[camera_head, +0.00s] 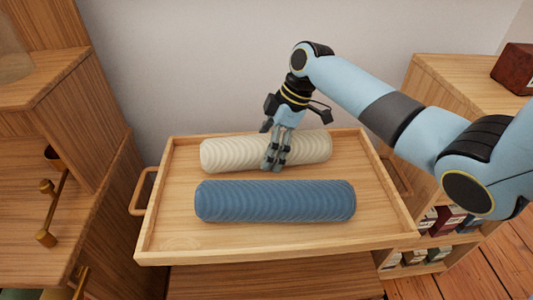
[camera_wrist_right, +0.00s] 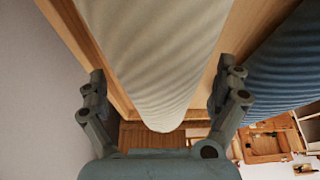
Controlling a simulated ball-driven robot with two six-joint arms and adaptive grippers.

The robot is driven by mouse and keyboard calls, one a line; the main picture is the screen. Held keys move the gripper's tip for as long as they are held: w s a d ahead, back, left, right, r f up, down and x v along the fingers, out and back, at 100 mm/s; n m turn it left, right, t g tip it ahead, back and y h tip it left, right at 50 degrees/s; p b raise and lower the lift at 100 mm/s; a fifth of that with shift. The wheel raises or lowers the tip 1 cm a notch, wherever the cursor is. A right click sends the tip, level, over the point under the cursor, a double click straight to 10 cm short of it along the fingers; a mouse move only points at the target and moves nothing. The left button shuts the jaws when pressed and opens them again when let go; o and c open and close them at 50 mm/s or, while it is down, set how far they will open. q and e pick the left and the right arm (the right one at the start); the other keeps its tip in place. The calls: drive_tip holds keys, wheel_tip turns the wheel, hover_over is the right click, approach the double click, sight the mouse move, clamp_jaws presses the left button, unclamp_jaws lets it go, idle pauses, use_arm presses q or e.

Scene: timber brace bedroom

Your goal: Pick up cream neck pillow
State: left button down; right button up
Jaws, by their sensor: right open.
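The cream neck pillow (camera_head: 230,154) is a ribbed roll lying along the back of a wooden tray (camera_head: 270,246). My right gripper (camera_head: 274,162) reaches down over the pillow's middle in the head view, its fingers in front of part of it. In the right wrist view the cream pillow (camera_wrist_right: 155,60) lies between the two spread fingers of the right gripper (camera_wrist_right: 165,95). The fingers are open, with gaps to the pillow on both sides. My left gripper is not in view.
A blue ribbed roll (camera_head: 275,201) lies parallel in front of the cream one, close to the right gripper. The tray has raised rims and a side handle (camera_head: 143,192). Wooden cabinets stand at left (camera_head: 75,130) and right (camera_head: 440,80). A wall is behind.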

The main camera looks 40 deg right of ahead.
drive_tip(key=shift+w+a+f, duration=0.1)
drive_tip(key=shift+a+f, duration=0.05)
drive_tip(key=shift+f, duration=0.35)
drive_tip(key=c, duration=1.2)
drive_tip(key=shift+r, duration=0.1)
